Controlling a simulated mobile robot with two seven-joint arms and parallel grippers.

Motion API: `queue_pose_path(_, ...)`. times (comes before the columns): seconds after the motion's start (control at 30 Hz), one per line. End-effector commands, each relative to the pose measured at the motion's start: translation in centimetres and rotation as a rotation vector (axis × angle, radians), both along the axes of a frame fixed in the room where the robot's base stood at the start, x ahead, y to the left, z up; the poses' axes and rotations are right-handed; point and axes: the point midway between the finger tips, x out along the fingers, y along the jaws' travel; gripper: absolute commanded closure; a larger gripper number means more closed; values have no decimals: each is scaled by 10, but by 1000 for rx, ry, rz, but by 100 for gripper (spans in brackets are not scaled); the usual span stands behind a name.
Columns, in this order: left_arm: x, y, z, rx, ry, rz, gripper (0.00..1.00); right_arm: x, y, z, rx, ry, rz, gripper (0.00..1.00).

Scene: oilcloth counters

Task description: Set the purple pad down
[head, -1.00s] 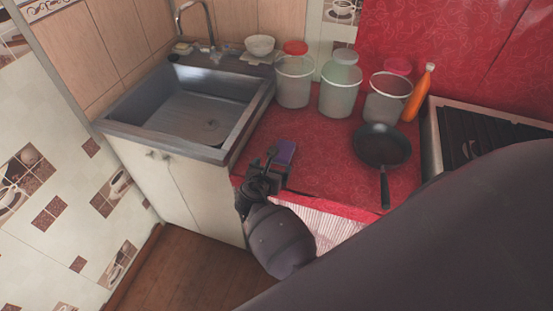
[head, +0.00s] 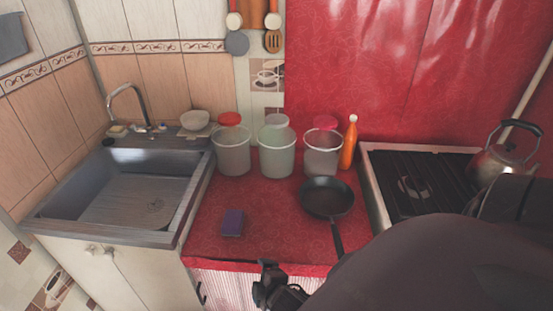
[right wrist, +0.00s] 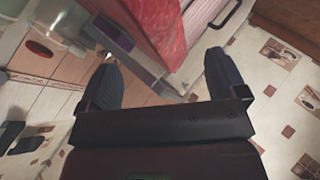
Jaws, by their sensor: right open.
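The purple pad (head: 232,223) lies on the red counter (head: 262,190) in the head view, to the right of the sink and near the counter's front edge. Nothing touches it. My right gripper (head: 268,284) is below and in front of the counter edge, apart from the pad. In the right wrist view its two fingers (right wrist: 165,80) are spread wide with nothing between them, facing the counter front and the floor. My left gripper is not in view.
Behind the pad stand several clear tubs (head: 277,155) and an orange bottle (head: 349,143). A black frying pan (head: 327,198) lies to the right, its handle toward the front edge. The sink (head: 130,195) is left, the stove (head: 415,180) right. Counter around the pad is clear.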

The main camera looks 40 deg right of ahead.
Motion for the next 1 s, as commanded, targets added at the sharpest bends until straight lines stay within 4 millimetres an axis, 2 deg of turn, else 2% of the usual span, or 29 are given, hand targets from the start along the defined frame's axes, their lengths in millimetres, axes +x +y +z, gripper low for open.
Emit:
queue_pose_path(0.03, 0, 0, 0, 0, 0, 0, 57, -14, 0, 3, 122, -36, -44, 9)
queue_pose_path(0.2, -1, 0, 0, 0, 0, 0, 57, -45, 6, 19, 523, -138, -195, 9)
queue_pose_path(0.4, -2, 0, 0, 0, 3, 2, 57, -62, 11, 31, 765, -184, -288, 9)
queue_pose_path(1.0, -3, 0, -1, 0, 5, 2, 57, -64, 12, 32, 791, -189, -300, 9)
